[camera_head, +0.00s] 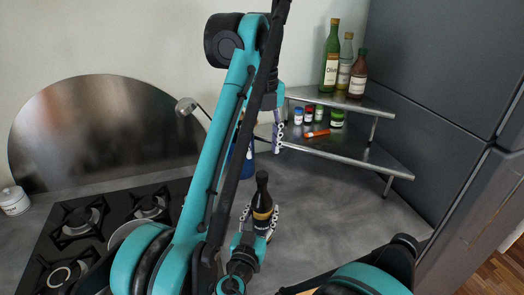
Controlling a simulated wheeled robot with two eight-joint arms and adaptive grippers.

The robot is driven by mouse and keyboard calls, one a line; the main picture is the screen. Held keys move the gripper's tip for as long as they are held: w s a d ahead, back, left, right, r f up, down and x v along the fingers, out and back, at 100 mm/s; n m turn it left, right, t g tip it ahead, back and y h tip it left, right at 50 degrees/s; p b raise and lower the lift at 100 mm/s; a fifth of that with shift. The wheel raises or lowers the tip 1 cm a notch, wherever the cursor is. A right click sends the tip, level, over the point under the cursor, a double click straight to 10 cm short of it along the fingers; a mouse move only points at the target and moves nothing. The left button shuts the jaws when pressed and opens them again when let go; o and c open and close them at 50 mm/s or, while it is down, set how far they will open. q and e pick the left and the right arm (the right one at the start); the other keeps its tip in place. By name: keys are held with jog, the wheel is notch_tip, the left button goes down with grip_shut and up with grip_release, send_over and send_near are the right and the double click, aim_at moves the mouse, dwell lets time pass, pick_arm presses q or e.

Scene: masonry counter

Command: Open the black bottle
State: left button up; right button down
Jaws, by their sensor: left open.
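The black bottle (262,190) stands upright on the grey counter, with a dark neck and top and a tan-gold label band.
A black gas hob (118,205) lies left, partly behind my arm. A two-level metal corner shelf (385,165) at the right holds a green oil bottle (331,62), other bottles and small jars. A blue object (247,160) is partly hidden behind my arm. Counter right of the bottle is clear.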

aim_at(262, 174)
pick_arm(q)
jog(key=shift+f, duration=3.9)
